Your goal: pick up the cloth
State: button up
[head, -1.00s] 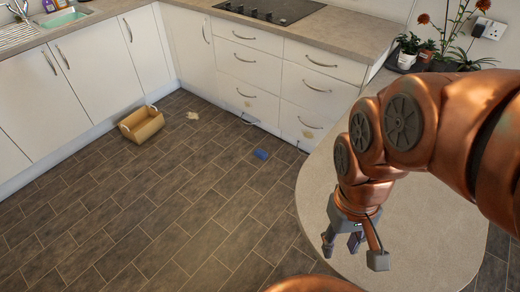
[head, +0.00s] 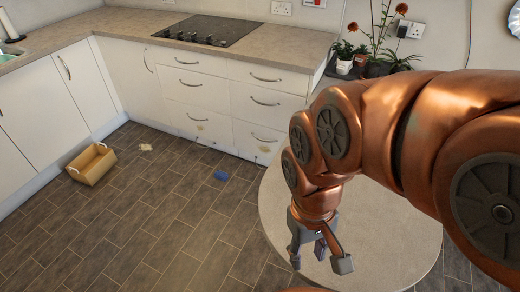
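A small crumpled beige piece (head: 146,147), which looks like a cloth, lies on the dark tiled floor before the cabinets. A small blue item (head: 221,176) lies on the floor to its right; it is too small to tell whether it is cloth or sponge. My gripper (head: 319,256) hangs at the left edge of the round table, with its fingers spread and nothing between them. It is well apart from both floor items and nearer to the camera.
A tan open box with handles (head: 91,164) stands on the floor by the left cabinets. The round pale table (head: 385,245) fills the lower right. White drawers (head: 196,92) and a worktop with a black hob (head: 210,30) line the back. The floor between is mostly clear.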

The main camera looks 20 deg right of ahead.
aim_at(222, 177)
jog(key=u, duration=0.4)
jog(key=k, duration=0.5)
jog(key=u, duration=0.65)
jog(key=i, duration=0.6)
jog(key=z, duration=0.5)
jog(key=i, duration=2.6)
jog(key=z, duration=0.2)
